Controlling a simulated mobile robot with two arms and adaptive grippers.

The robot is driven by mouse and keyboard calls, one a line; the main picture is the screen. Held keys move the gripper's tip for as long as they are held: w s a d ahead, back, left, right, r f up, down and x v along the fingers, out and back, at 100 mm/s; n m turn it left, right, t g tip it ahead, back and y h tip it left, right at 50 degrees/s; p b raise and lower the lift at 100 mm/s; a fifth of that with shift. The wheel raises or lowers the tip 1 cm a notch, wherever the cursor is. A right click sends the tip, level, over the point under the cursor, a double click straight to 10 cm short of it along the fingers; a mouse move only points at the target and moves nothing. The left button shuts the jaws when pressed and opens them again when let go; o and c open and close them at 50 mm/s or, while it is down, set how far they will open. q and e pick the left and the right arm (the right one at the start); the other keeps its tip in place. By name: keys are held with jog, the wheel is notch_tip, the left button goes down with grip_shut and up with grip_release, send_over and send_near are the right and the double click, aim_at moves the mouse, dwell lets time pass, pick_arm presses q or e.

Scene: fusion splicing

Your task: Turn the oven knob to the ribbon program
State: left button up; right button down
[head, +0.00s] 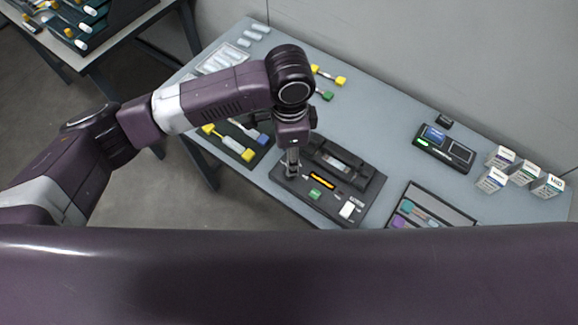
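The oven looks like the dark, low device (372,190) on the grey table, with an orange-lit display (322,180), a green button (315,194) and a white piece (347,209) on its front. My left gripper (292,172) points down over the left end of this device, its fingertips at or just above the top surface. The knob cannot be made out; the fingers may be hiding it. The fingers look close together, but whether they are shut on anything is not clear. My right gripper is not in view.
A mat with yellow and blue connectors (236,146) lies left of the device. A tray with coloured pieces (440,202) lies to its right. A small instrument with a screen (444,150) and several small boxes (524,172) stand farther right. The table between is clear.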

pick_arm(q)
notch_tip(320, 180, down, 7)
jog(key=shift+a+r+p, duration=0.1)
jog(key=shift+r+p, duration=0.1)
jog(key=shift+p, duration=0.4)
jog(key=shift+f, duration=0.6)
grip_shut()
